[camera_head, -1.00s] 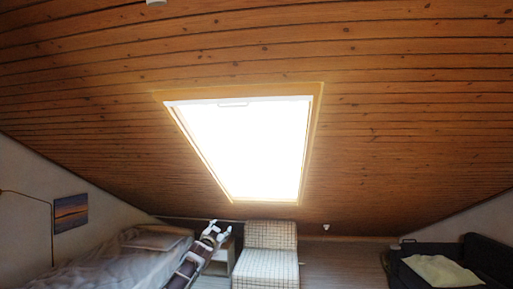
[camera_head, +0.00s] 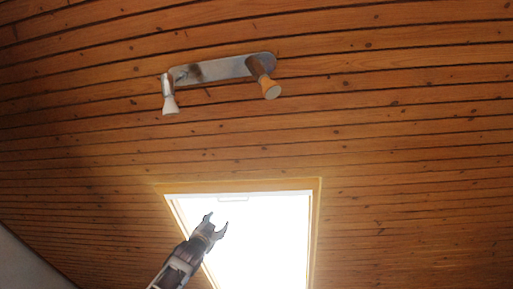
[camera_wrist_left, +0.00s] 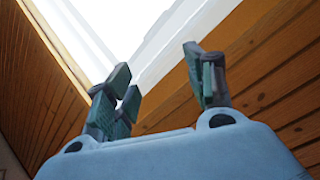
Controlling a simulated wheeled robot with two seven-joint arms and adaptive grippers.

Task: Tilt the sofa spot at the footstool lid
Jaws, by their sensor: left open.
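A metal ceiling lamp bar (camera_head: 222,69) with two spot heads is fixed to the wood ceiling in the head view. The left spot (camera_head: 169,101) points down. The right spot (camera_head: 268,84) tilts down to the right and looks orange-lit. I cannot tell which one is the sofa spot. My left gripper (camera_head: 216,223) is raised in front of the skylight, below the lamp and apart from it. It is open and empty; its fingers (camera_wrist_left: 165,88) also show in the left wrist view. The footstool lid is out of view. My right gripper is not in view.
The sloped wood-plank ceiling (camera_head: 400,130) fills most of the head view. A bright skylight (camera_head: 265,235) with a wooden frame lies behind my left gripper. The space between gripper and lamp looks clear.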

